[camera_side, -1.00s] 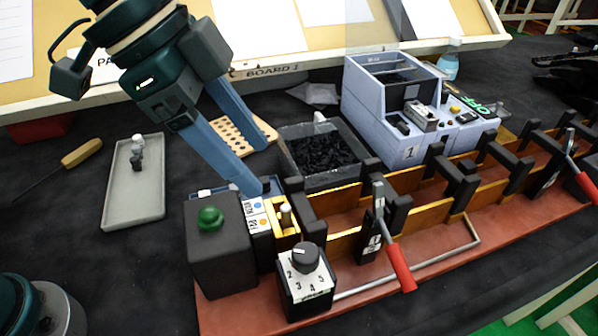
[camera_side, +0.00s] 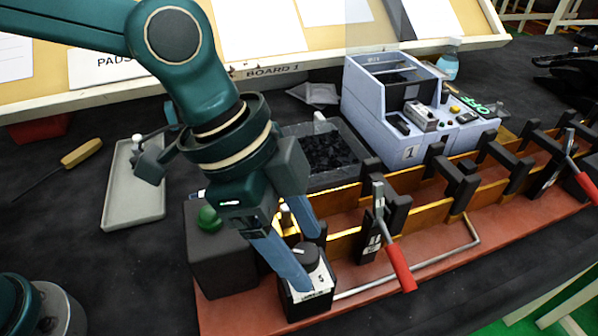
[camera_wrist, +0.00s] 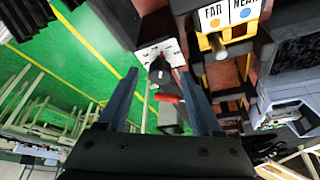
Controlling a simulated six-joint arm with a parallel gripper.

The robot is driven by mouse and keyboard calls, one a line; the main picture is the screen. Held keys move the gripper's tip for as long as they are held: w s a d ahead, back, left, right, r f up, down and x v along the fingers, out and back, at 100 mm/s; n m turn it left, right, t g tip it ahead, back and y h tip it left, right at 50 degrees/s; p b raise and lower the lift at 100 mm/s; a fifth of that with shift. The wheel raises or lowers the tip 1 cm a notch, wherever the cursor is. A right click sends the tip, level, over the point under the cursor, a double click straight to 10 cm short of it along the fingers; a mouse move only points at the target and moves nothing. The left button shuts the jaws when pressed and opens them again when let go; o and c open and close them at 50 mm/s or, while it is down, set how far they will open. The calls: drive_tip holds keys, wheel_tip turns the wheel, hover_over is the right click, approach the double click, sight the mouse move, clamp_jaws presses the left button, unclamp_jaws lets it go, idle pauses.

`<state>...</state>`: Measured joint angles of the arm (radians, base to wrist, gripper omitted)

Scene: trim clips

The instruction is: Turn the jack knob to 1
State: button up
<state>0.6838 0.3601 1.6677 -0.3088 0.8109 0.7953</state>
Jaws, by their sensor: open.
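The jack knob (camera_side: 305,254) is a dark round knob on top of a small black box with a white numbered label (camera_side: 318,281), at the front end of the red base. My gripper (camera_side: 312,263) points down at it, open, with one blue finger on each side of the knob. In the wrist view the knob (camera_wrist: 160,72) shows between the spread fingers of my gripper (camera_wrist: 160,78), against the white label plate (camera_wrist: 166,48). I cannot tell whether the fingers touch it. The fingers hide part of the dial, and which number the knob points to is not readable.
A dark box with a green button (camera_side: 208,218) stands left of the knob. Black brackets on yellow rails run behind. A grey tray (camera_side: 120,205) is at left.

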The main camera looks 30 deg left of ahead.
clamp_jaws()
drive_tip(key=shift+w+m+g, duration=0.1)
drive_tip(key=shift+m+g, duration=0.5)
drive_tip(key=shift+m, duration=1)
unclamp_jaws()
drive_tip(key=shift+v, duration=2.6)
drive_tip(key=shift+w+a, duration=0.1)
drive_tip(key=shift+a, duration=0.05)
